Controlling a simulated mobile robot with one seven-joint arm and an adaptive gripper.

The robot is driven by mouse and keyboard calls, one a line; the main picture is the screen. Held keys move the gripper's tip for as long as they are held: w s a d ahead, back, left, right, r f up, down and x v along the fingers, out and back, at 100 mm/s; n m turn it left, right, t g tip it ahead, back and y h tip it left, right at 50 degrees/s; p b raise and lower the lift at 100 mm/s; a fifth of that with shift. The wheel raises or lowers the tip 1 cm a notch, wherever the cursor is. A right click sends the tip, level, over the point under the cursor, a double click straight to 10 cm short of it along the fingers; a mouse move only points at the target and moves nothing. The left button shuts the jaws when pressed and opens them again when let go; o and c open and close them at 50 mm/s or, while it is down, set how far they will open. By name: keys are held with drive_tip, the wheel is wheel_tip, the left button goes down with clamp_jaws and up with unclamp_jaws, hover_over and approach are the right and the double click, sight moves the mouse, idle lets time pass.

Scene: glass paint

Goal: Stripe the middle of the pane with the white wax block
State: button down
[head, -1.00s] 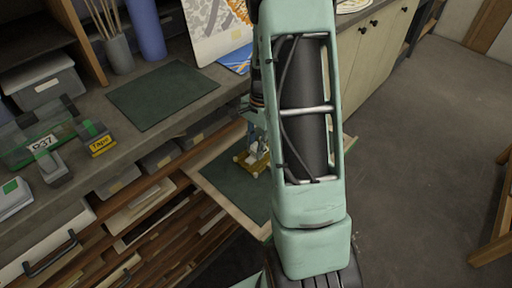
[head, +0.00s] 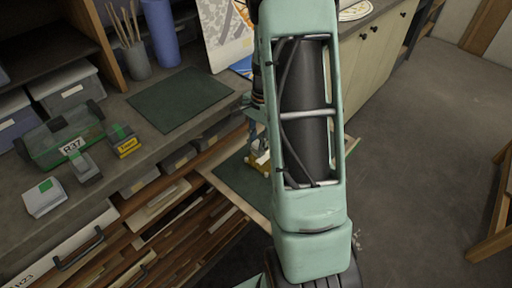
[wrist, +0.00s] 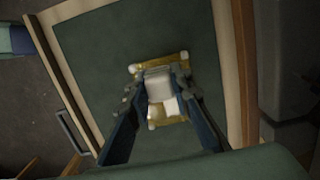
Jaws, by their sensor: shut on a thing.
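A small pane in a gold-yellow frame (wrist: 181,117) lies on the green mat of a pulled-out drawer, in the middle of the wrist view. In the head view the pane's frame (head: 256,166) is partly hidden by my arm. My gripper (wrist: 161,76) is over the pane, its two fingers shut on a whitish wax block (wrist: 160,86). The block covers the upper middle of the pane; I cannot tell whether it touches the glass. Pale patches show inside the frame below the block; whether they are wax or shine is unclear. In the head view my gripper (head: 257,143) is small and half hidden.
The drawer (wrist: 242,70) has a raised wooden rim around the mat. The bench beside it holds a green clear box (head: 60,140), a yellow box (head: 125,145), a grey block (head: 87,168), a white box (head: 44,198) and a dark mat (head: 180,98).

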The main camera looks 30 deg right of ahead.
drive_tip(key=shift+r+p, duration=0.8)
drive_tip(key=shift+r, duration=0.6)
